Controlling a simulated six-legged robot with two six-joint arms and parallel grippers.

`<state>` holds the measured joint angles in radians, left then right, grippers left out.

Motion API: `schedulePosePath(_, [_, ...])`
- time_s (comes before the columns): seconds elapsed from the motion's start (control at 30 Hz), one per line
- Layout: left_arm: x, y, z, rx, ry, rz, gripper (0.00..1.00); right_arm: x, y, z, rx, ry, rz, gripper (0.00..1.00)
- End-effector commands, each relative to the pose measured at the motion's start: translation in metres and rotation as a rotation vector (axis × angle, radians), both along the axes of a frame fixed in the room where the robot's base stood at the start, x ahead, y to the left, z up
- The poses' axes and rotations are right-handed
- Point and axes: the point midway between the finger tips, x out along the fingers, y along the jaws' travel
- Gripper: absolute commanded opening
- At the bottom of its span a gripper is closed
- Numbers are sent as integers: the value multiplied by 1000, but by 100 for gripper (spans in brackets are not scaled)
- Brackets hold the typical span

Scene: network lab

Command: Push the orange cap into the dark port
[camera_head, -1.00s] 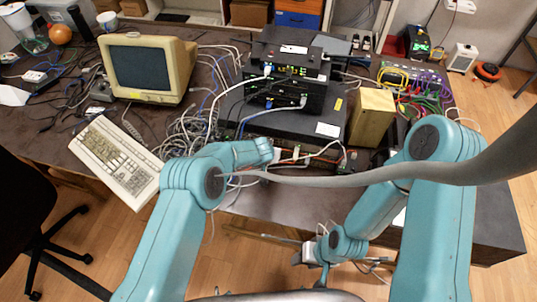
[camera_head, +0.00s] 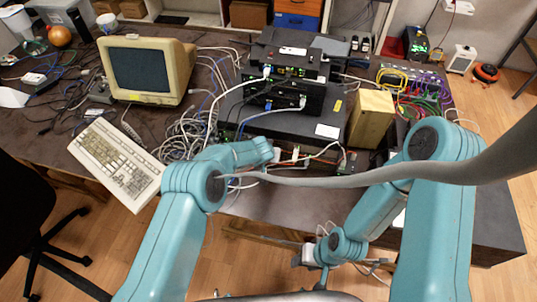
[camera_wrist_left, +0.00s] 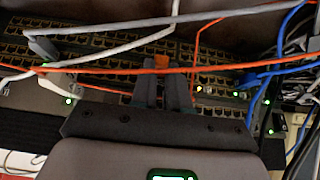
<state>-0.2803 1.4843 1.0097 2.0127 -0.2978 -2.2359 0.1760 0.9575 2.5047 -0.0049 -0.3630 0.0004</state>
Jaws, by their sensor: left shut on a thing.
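The orange cap (camera_wrist_left: 162,61) shows in the left wrist view between the fingertips of my left gripper (camera_wrist_left: 163,72), which is shut on it. Just beyond it is a switch face (camera_wrist_left: 220,82) with rows of dark ports. The cap covers the spot in front of it, so I cannot tell which port is the dark one or whether the cap touches it. In the head view my left arm reaches the front of the rack gear, and the gripper is hard to make out there. My right gripper (camera_head: 310,254) hangs low before the table, its jaws unclear.
Orange cables (camera_wrist_left: 110,72) and a grey cable (camera_wrist_left: 230,13) cross the switch face near my left fingers. Blue cables (camera_wrist_left: 268,75) hang at the right. In the head view a monitor (camera_head: 142,70), a keyboard (camera_head: 115,163) and a wooden box (camera_head: 371,117) stand on the table.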

Motion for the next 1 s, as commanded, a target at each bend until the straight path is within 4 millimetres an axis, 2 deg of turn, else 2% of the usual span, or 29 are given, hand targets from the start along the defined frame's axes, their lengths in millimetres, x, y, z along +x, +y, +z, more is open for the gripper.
schedulePosePath(0.2, [3, -1, 0, 0, 0, 1, 0, 0, 0, -2, 0, 0, 0, 45])
schedulePosePath(0.23, [3, -1, 0, 0, 0, 1, 18, 0, 0, -2, 0, 0, 0, 45])
schedulePosePath(0.3, [3, -1, 0, 0, 0, 1, 41, 0, 0, -1, 0, 0, 0, 45])
schedulePosePath(0.33, [3, -1, 0, 1, 0, 1, 44, 0, 0, -1, 0, 0, 0, 45])
schedulePosePath(0.7, [1, 0, 4, 2, 0, -1, 44, 0, 0, -2, 0, 0, 0, 45])
schedulePosePath(0.87, [-10, 3, 22, 2, -1, -2, 44, 0, 0, -3, 0, 0, 0, 45])
schedulePosePath(1.0, [-26, 8, 45, 2, -2, -3, 44, 0, 0, -10, 0, 0, 0, 45])
